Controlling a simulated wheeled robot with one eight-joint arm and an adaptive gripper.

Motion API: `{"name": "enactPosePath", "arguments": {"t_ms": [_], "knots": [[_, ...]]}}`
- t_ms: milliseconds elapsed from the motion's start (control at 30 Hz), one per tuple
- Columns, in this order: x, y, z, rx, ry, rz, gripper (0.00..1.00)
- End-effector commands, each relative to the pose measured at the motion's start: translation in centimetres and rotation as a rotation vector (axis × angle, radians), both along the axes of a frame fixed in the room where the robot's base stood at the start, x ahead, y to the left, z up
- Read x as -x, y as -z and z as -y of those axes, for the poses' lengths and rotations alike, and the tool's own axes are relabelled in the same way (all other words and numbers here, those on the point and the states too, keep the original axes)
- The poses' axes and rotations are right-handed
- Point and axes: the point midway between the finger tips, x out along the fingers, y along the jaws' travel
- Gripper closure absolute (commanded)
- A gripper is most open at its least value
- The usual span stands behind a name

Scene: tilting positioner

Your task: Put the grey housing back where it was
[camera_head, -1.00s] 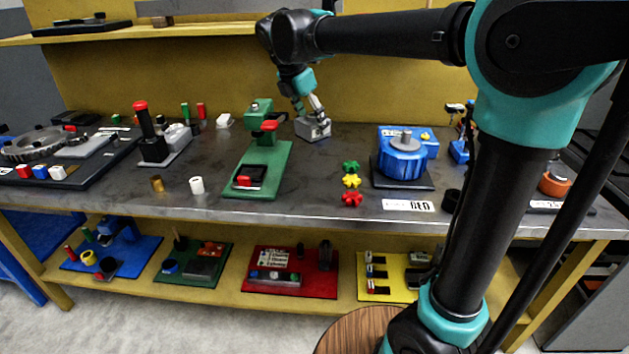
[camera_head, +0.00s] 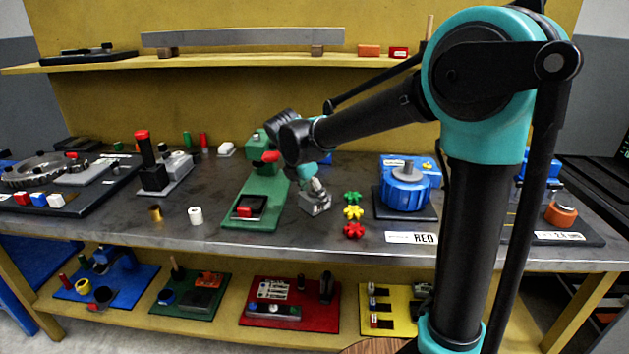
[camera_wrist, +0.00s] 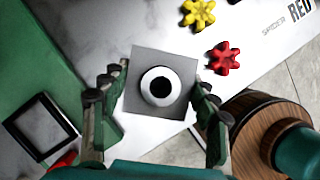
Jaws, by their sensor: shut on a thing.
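The grey housing (camera_head: 314,203) is a small block held in my gripper (camera_head: 313,188), just right of the green fixture (camera_head: 262,200). In the wrist view the housing (camera_wrist: 139,76) shows a square face with a white ring around a dark bore, and the fingers of my gripper (camera_wrist: 155,95) close on its two sides. It is near the grey tabletop; I cannot tell whether it touches it. The place where it stood before is not marked in view.
Green, yellow and red star knobs (camera_head: 353,212) stand close right of the housing. A blue rotary unit (camera_head: 404,187) is farther right. A white cylinder (camera_head: 196,215) and a brass one (camera_head: 155,213) stand left. The front tabletop between the cylinders and green fixture is clear.

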Motion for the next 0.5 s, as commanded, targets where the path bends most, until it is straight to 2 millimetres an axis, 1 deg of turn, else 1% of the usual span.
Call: {"name": "enactPosePath", "arguments": {"t_ms": [100,267,500], "knots": [[-0.1,1.1,0.0,0.001,0.0,0.001,1.0],[-0.1,1.9,0.0,0.001,0.0,0.001,1.0],[-0.1,4.6,0.0,0.001,0.0,0.001,1.0]]}}
